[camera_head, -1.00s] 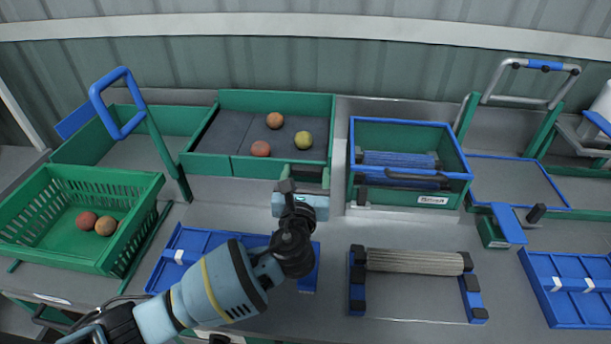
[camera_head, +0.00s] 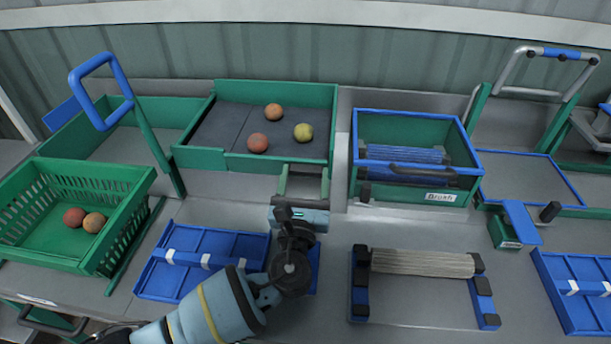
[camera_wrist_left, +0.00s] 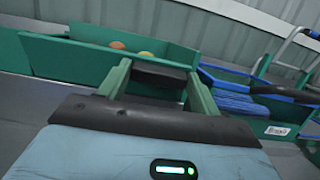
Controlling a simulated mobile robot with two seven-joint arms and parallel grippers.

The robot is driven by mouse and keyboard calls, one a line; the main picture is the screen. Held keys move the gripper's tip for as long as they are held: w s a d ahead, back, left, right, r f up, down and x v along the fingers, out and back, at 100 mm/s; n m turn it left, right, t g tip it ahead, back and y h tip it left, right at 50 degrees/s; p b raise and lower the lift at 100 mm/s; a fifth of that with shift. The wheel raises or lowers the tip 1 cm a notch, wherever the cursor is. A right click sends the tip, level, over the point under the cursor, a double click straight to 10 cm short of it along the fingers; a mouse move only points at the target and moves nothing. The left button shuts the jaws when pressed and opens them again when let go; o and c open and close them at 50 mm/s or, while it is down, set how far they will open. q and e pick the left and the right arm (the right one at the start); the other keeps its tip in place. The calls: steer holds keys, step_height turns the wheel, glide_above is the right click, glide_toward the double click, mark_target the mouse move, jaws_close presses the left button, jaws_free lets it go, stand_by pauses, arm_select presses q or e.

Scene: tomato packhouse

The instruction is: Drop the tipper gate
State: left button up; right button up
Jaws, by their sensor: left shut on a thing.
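The grey-floored tipper tray (camera_head: 215,158) with green walls stands at the back centre with three tomatoes in it. My right gripper is not in view.
A green crate (camera_head: 120,215) with two tomatoes stands left, beside a blue-handled lever (camera_head: 100,92). A brush box (camera_head: 420,193) stands right of the tray. A roller stand (camera_head: 424,263) and blue trays (camera_head: 207,262) lie in front. Bare bench shows between them.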

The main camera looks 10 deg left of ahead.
arm_select(q)
steer(key=o, duration=1)
steer(key=shift+v, duration=3.9)
